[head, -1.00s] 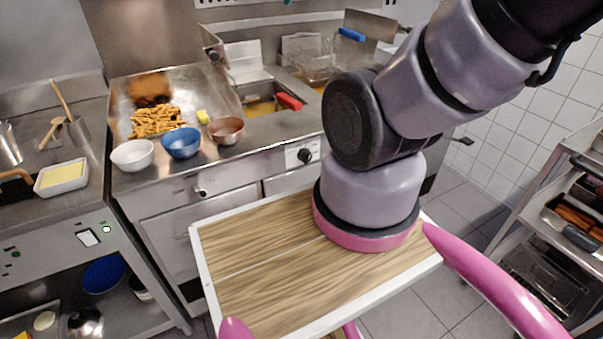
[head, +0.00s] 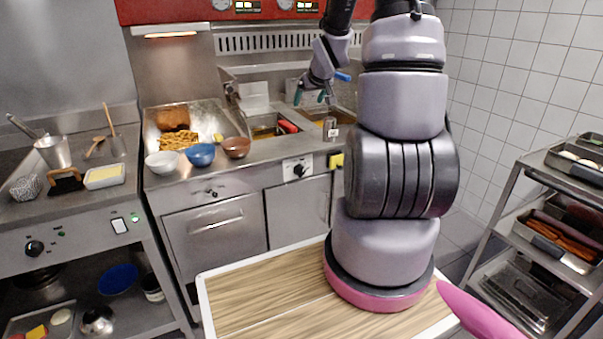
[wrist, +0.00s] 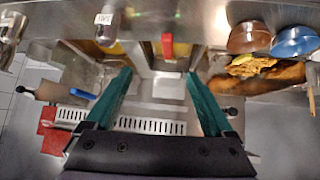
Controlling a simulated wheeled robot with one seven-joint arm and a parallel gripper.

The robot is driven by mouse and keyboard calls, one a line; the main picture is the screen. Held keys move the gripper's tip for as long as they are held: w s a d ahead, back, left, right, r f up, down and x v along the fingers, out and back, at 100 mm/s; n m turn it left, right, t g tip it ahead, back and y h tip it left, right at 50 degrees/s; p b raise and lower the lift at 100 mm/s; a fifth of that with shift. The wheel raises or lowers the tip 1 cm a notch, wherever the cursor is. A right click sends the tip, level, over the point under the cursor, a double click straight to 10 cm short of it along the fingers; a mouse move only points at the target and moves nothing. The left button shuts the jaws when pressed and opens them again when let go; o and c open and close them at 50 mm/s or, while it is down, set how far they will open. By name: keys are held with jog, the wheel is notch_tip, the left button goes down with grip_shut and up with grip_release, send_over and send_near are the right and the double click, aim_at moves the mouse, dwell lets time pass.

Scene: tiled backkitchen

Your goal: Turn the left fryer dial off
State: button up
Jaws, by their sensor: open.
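The left fryer dial (head: 299,170) is a black knob on a white plate on the fryer's front panel, below the counter edge. Its exact turn is too small to tell. My gripper (head: 312,98) is above and behind the dial, over the fryer area, well apart from it. Its teal fingers are spread and empty, as the wrist view also shows (wrist: 160,98). The dial is not seen in the wrist view. The left fryer vat (head: 262,128) has a red-handled basket (head: 287,126). My arm hides part of the front to the right.
White (head: 162,164), blue (head: 201,154) and brown (head: 236,147) bowls stand along the counter edge left of the fryer. A tray of fries (head: 176,140) lies behind them. A shelf cart (head: 520,190) stands at the right. A fryer basket's blue handle (wrist: 83,94) is near my gripper.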

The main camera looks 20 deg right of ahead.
jog(key=w+d+f+t+y, duration=0.1)
jog(key=d+f, duration=0.1)
jog(key=f, duration=0.4)
jog(key=w+d+f, duration=0.1)
jog(key=w+f, duration=0.1)
jog(key=f, duration=0.5)
jog(key=m+t+y, duration=0.1)
jog(key=m+t, duration=0.2)
jog(key=t, duration=0.5)
send_near(303, 173)
jog(key=w, duration=1)
jog(key=shift+w+a+r, duration=0.15)
jog(key=shift+a, duration=0.1)
jog(key=shift+n, duration=0.3)
jog(key=c, duration=1.4)
